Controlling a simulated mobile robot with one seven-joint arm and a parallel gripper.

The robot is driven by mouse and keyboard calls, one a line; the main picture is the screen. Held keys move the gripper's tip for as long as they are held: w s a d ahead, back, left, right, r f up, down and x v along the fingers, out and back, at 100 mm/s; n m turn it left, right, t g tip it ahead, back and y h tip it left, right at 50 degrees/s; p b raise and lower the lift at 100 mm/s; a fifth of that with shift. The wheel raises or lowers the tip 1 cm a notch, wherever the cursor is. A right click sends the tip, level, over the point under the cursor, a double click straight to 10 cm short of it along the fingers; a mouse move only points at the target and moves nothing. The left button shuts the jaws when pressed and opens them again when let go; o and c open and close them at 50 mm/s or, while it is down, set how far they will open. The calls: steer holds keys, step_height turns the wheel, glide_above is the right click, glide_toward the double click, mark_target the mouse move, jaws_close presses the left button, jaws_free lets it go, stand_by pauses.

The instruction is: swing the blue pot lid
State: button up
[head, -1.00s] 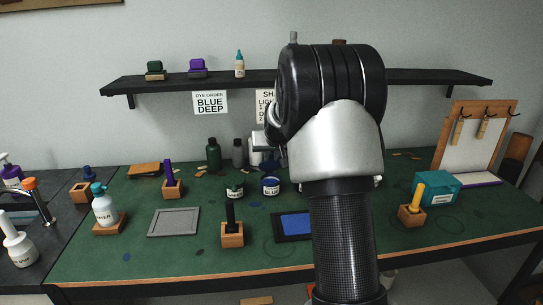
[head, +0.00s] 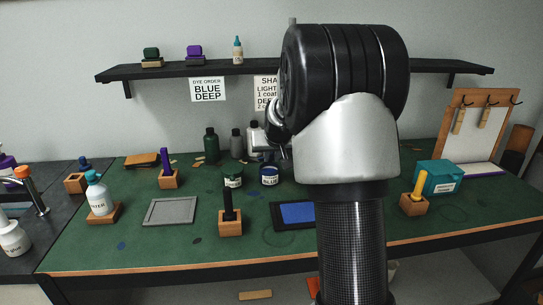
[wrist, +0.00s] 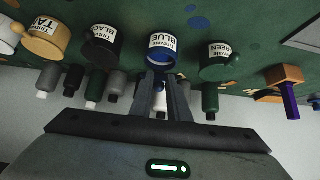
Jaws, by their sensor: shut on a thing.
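The blue dye pot (head: 269,179) stands on the green bench, just right of the green pot (head: 233,180). In the wrist view, which looks inverted, the blue pot (wrist: 163,45) carries a white label. Its blue lid (wrist: 161,67) shows at the pot's top end, toward my fingers. My gripper (wrist: 160,82) is shut on the lid, with one finger on each side. The fingers hide part of the lid, and I cannot tell how far it is turned or raised. In the head view my arm covers much of the bench's middle right.
Black (wrist: 101,46) and tan (wrist: 46,39) pots flank the blue one, with the green pot opposite. Bottles (head: 212,146) stand behind. A stamp in a wooden block (head: 229,226) and a blue pad (head: 297,213) stand nearer the front. A shelf (head: 165,72) hangs above.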

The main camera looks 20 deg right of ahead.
steer(key=shift+s+a+f+b, duration=0.15)
steer(key=shift+s+f+b, duration=0.35)
steer(key=shift+f, duration=0.3)
jaws_close()
steer(key=shift+s+a+f+b, duration=0.1)
steer(key=shift+s+f+b, duration=0.2)
steer(key=shift+f+b, duration=0.4)
steer(key=shift+s+a+f+b, duration=0.1)
steer(key=shift+s+f+b, duration=0.2)
steer(key=shift+f+b, duration=0.35)
steer(key=f+b, duration=0.1)
steer(key=s+f+b, duration=0.1)
steer(key=b, duration=0.1)
steer(key=shift+a+f, duration=0.1)
steer(key=shift+f, duration=0.3)
steer(key=shift+o, duration=0.2)
jaws_free()
steer(key=o, duration=0.5)
steer(key=shift+c, duration=0.2)
steer(key=shift+r, duration=0.1)
